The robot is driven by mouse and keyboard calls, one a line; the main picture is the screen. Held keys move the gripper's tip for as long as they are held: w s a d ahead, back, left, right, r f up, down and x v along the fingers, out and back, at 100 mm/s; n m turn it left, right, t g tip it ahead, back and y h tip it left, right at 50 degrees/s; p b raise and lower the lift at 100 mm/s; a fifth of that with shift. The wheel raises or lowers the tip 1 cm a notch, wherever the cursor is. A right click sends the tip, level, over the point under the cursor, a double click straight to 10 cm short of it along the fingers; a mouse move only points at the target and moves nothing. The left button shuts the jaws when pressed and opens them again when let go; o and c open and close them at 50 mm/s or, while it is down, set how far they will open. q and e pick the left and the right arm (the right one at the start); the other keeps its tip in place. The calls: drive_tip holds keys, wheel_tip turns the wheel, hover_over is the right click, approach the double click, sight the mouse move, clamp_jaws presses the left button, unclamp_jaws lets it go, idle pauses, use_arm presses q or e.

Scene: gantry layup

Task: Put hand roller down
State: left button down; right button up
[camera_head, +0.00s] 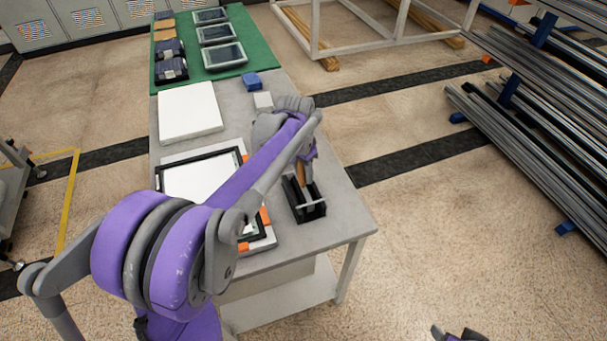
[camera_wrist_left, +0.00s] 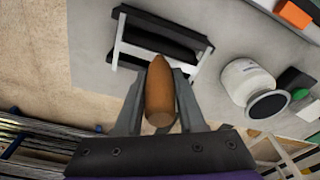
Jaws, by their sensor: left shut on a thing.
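My left gripper (camera_head: 303,160) is shut on the hand roller's brown handle (camera_head: 301,174), over the front right part of the grey table. In the left wrist view the handle (camera_wrist_left: 160,98) sits between the two grey fingers (camera_wrist_left: 160,100), its tapered end toward a black holder with pale edges (camera_wrist_left: 178,22). The holder (camera_head: 318,212) stands on the table directly below the gripper in the head view. The roller's lower end is hard to make out, and I cannot tell whether it touches the holder. My right gripper (camera_head: 456,334) only just shows at the bottom edge.
Left of the holder lies a black-framed white panel (camera_head: 185,180) with orange corners, partly behind my arm. A white block (camera_head: 188,112), a blue item (camera_head: 252,80) and a green mat (camera_head: 240,32) with trays lie farther back. A metal-bar rack (camera_head: 540,120) stands right.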

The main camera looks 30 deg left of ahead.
use_arm(q)
drive_tip(key=shift+f, duration=0.45)
drive_tip(key=shift+f, duration=0.1)
drive_tip(key=c, duration=0.5)
unclamp_jaws()
